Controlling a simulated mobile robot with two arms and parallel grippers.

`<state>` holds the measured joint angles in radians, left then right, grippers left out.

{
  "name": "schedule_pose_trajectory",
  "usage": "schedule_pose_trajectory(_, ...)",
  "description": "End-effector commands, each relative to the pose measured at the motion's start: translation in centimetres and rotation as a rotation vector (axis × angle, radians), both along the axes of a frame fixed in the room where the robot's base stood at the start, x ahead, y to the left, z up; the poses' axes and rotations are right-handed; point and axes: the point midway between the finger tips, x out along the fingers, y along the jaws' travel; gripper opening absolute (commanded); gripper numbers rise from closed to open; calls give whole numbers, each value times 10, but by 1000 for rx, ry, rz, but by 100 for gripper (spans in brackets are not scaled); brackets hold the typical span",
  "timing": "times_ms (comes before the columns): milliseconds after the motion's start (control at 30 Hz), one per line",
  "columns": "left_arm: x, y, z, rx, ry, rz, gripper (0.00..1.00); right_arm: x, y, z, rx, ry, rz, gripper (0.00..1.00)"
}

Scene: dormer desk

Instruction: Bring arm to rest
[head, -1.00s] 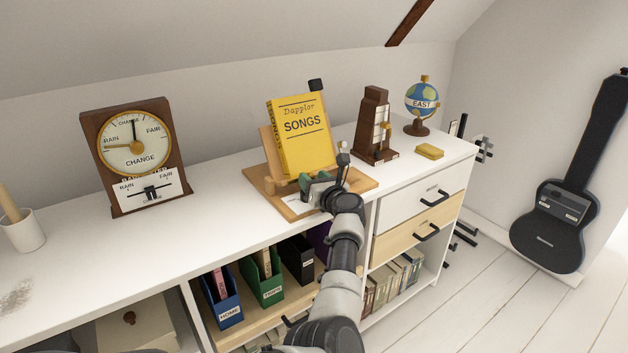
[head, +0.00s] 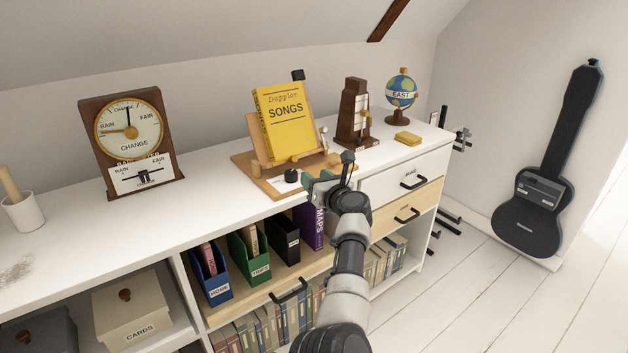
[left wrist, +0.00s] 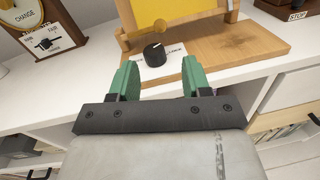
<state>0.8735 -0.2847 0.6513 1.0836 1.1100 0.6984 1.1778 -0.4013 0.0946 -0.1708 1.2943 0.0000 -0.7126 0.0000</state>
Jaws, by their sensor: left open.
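My left gripper (head: 326,182) is in front of the white desk top's front edge, near the wooden book stand (head: 250,167). In the left wrist view its two green fingers (left wrist: 160,78) are apart with nothing between them. A black knob (left wrist: 154,54) on the stand's base shows just beyond the fingers. The yellow songs book (head: 287,120) leans upright on the stand, apart from the gripper. My right gripper is in neither view.
A brown barometer (head: 128,140) and a white cup (head: 24,212) stand to the left. A metronome (head: 354,115), a small globe (head: 401,92) and a yellow block (head: 408,138) stand to the right. Below are file boxes (head: 249,257) and drawers with black handles (head: 407,214).

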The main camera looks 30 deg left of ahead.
Motion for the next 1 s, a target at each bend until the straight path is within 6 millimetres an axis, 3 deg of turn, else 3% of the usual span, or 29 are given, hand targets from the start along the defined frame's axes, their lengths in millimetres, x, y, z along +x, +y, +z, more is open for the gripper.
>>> schedule_pose_trajectory(533, 0, -1, 0, 4, 3, -1, 48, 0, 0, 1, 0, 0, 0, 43)
schedule_pose_trajectory(667, -1, -2, -15, 108, 90, -50, 48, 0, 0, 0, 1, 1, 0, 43)
schedule_pose_trajectory(767, -4, -12, -47, 336, 287, -164, 48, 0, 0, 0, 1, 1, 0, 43)
schedule_pose_trajectory(867, -12, -38, -102, 667, 578, -352, 48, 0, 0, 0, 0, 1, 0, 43)
schedule_pose_trajectory(1000, -41, -85, -193, 1101, 950, -631, 48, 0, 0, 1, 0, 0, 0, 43)
